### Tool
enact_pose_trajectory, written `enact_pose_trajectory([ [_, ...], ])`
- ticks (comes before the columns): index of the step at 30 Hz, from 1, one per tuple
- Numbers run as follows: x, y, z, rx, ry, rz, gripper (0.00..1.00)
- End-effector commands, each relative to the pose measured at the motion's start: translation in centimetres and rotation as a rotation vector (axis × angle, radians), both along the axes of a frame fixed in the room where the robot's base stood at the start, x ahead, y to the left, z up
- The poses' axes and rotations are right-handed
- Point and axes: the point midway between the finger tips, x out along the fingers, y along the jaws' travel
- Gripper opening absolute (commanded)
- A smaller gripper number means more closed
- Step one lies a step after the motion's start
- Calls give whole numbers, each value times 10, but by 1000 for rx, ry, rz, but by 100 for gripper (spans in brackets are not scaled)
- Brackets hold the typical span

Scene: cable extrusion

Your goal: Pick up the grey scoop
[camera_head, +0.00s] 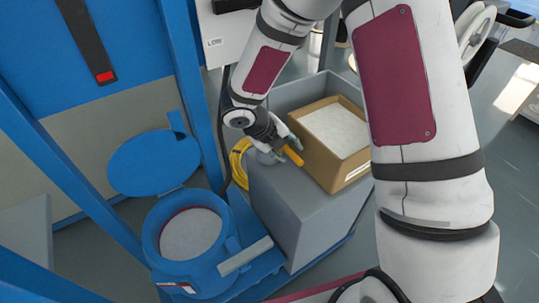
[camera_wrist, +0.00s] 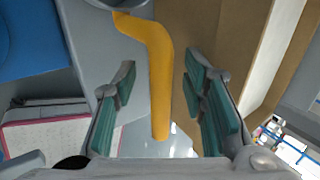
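The grey scoop (camera_head: 267,158) lies on top of the grey cabinet, beside the cardboard box, and is partly hidden by my gripper in the head view. Its orange-yellow handle (camera_head: 293,157) points toward the box. In the wrist view the bent handle (camera_wrist: 159,85) runs between my fingers, and only an edge of the grey bowl (camera_wrist: 117,4) shows at the top. My gripper (camera_head: 284,144) is over the scoop. In the wrist view my gripper (camera_wrist: 162,88) is open, with visible gaps between the handle and both green-padded fingers.
The cardboard box (camera_head: 312,164) of white material stands close to the right of the scoop on the grey cabinet (camera_head: 300,215). A blue round hopper (camera_head: 158,235) with its lid (camera_head: 153,163) open is at lower left. A yellow coil (camera_head: 238,164) lies behind the cabinet's left edge.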

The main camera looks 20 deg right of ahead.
Motion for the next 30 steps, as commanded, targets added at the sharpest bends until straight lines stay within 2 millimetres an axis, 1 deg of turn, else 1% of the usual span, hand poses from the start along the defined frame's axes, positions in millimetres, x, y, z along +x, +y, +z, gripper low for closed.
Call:
enact_pose_trajectory([
  [6,0,-1,0,0,-1,-1,39],
  [7,0,-1,0,0,-1,-1,37],
  [8,0,-1,0,0,-1,-1,30],
  [9,0,-1,0,0,-1,-1,21],
  [12,0,-1,0,0,-1,-1,0],
  [24,0,-1,1,-1,-1,-2,0],
  [28,0,-1,6,0,-2,-1,0],
  [30,0,-1,12,-1,-1,-2,0],
])
